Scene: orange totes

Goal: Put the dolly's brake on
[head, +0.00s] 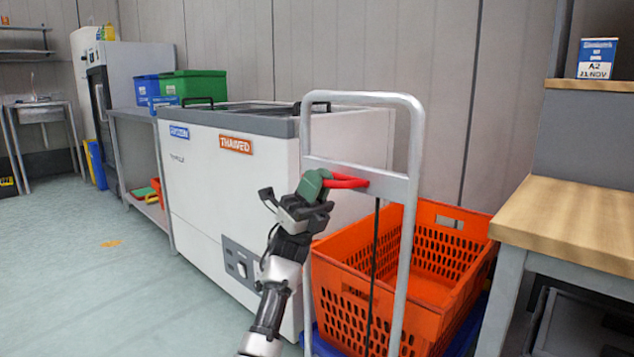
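The dolly has a tall grey tubular handle frame (413,150) with a flat crossbar, standing upright in the right half of the head view. A red lever (347,181) sticks out to the left from the crossbar. A dark green block (314,184) shows at the lever's left end; I cannot tell whether it belongs to the lever or to my gripper. My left gripper (293,200) is at this end, its dark fingers spread apart. Contact with the lever cannot be made out. My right gripper is out of view.
An orange tote (450,296) sits on the dolly behind the handle, above a blue base. A white chest freezer (200,190) stands close on the left. A wood-topped bench (575,220) stands close on the right.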

